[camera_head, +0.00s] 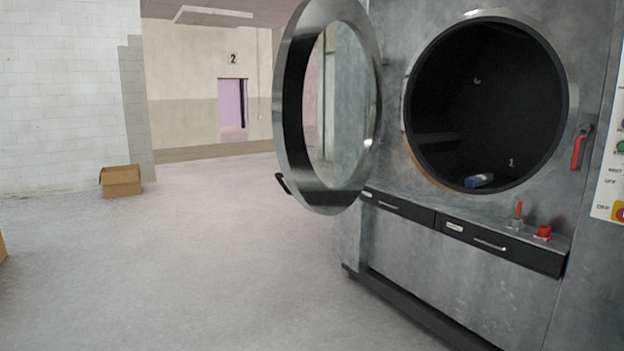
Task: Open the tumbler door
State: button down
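The tumbler door (294,112) is a round metal ring with a glass window. It stands swung wide open to the left of the machine, hinged on the left side of the opening. A small black handle (282,184) shows on its lower left edge. The round drum opening (470,110) is uncovered and dark inside, with a small blue and white object (480,181) at its bottom. A red latch lever (579,148) sits to the right of the opening. My gripper is not in view.
Below the opening are two black drawers (500,244) and a ledge with red knobs (543,232). A control panel (608,170) is at the right edge. A cardboard box (120,181) stands by the left wall. The floor (200,270) in front is clear.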

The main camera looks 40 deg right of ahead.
aim_at(310, 18)
jog(key=z, duration=0.1)
jog(key=i, duration=1)
jog(key=u, duration=0.05)
